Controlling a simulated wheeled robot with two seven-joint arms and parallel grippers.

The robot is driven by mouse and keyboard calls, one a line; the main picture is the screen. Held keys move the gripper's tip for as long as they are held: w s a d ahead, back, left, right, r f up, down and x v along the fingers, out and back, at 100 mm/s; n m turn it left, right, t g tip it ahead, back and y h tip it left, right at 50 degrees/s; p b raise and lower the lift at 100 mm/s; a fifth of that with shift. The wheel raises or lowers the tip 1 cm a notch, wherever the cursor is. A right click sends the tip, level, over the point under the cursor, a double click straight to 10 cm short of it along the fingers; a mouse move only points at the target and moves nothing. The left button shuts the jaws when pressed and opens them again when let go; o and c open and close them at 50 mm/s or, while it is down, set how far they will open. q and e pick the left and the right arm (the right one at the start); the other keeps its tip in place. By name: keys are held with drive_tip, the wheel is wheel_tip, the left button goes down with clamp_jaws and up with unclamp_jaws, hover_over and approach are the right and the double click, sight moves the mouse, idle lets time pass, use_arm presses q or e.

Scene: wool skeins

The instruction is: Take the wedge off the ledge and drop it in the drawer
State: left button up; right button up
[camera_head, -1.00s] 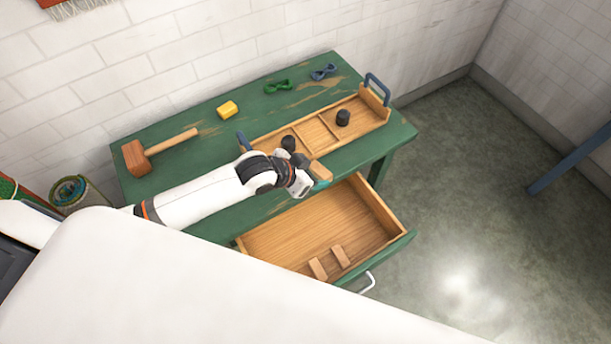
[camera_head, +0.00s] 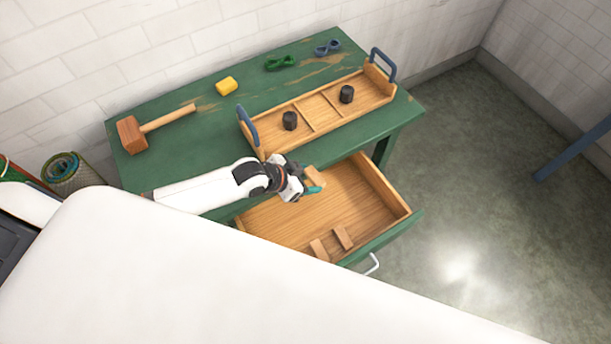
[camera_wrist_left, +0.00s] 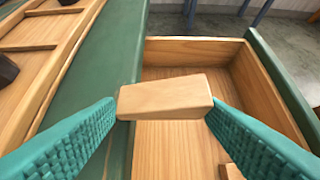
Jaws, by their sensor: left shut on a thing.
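The wooden wedge (camera_wrist_left: 165,97) is held between the teal fingertips of my left gripper (camera_wrist_left: 162,105), which is shut on it. In the head view the wedge (camera_head: 315,177) shows at the tip of my left gripper (camera_head: 311,187), above the back part of the open drawer (camera_head: 370,232). In the left wrist view the drawer (camera_wrist_left: 190,52) lies below and beyond the wedge. Two similar wooden blocks (camera_head: 343,237) lie in the drawer near its front. My right gripper is not in view.
A wooden tray (camera_head: 325,128) with blue handles and two dark cylinders stands on the green table (camera_head: 185,164). A mallet (camera_head: 133,135), a yellow piece (camera_head: 226,86), a green skein (camera_head: 280,62) and a blue skein (camera_head: 327,48) lie behind or beside it. The middle of the drawer is clear.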

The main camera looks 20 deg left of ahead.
use_arm(q)
drive_tip(key=o, duration=1)
drive_tip(key=shift+o, duration=0.2)
drive_tip(key=shift+r, duration=0.1)
drive_tip(key=v, duration=1.2)
drive_tip(key=shift+p, duration=0.4)
drive_tip(key=shift+s, duration=0.1)
